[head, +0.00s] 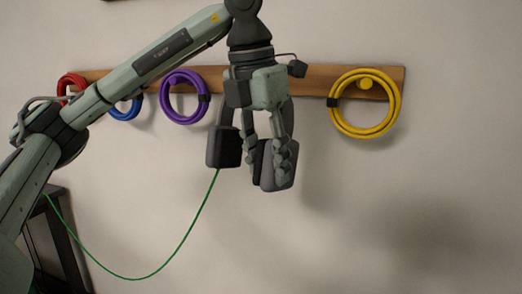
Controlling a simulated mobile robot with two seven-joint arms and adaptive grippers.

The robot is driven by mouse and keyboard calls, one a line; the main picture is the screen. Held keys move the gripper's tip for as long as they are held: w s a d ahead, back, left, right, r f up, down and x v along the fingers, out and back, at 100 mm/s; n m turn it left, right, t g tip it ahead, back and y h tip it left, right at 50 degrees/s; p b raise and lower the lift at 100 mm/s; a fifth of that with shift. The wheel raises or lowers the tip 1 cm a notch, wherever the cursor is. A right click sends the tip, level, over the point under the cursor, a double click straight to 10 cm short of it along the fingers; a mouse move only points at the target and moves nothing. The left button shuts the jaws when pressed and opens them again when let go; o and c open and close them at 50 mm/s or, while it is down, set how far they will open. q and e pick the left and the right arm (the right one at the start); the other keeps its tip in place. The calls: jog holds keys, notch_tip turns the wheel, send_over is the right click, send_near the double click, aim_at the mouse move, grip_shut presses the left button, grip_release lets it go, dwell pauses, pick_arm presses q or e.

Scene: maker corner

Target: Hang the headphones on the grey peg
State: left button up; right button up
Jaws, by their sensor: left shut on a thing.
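My left gripper (265,148) points down in front of the wooden peg board, its fingers shut on the headphones. The headphones are dark grey to black. One ear cup (224,147) hangs left of the fingers, and the other ear cup (283,167) is partly covered by the right finger. The headband is mostly hidden behind the gripper. A thin green cable (180,244) hangs from the left cup and loops down to the left. No grey peg can be made out; the gripper covers the middle of the board. My right gripper is not in view.
The wooden board (315,82) runs along the pale wall. It carries a yellow coil (397,105), a purple coil (165,107), a blue coil (128,113) and a red coil (69,80), partly behind my arm. A dark frame (62,232) stands lower left. The wall below right is bare.

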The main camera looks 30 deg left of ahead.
pick_arm(q)
jog(key=shift+s+a+r+n, duration=0.15)
jog(key=shift+s+r+n, duration=0.1)
jog(key=shift+r+n, duration=0.35)
jog(key=shift+s+a+r+n, duration=0.15)
jog(key=shift+s+r+n, duration=0.05)
jog(key=shift+r+n, duration=0.35)
jog(key=shift+w+a+f, duration=0.1)
jog(key=shift+w+a, duration=0.05)
jog(key=shift+w, duration=0.35)
jog(key=shift+w+a+f, duration=0.1)
jog(key=shift+w, duration=0.4)
jog(key=shift+w+a, duration=0.1)
jog(key=shift+w, duration=0.4)
jog(key=shift+w+a+p, duration=0.2)
jog(key=shift+w+p, duration=0.15)
jog(key=shift+w, duration=0.35)
jog(key=w+a+f+p, duration=0.1)
jog(key=w+p, duration=0.1)
jog(key=w, duration=0.4)
jog(key=shift+w+a+f, duration=0.2)
jog(key=shift+a, duration=0.15)
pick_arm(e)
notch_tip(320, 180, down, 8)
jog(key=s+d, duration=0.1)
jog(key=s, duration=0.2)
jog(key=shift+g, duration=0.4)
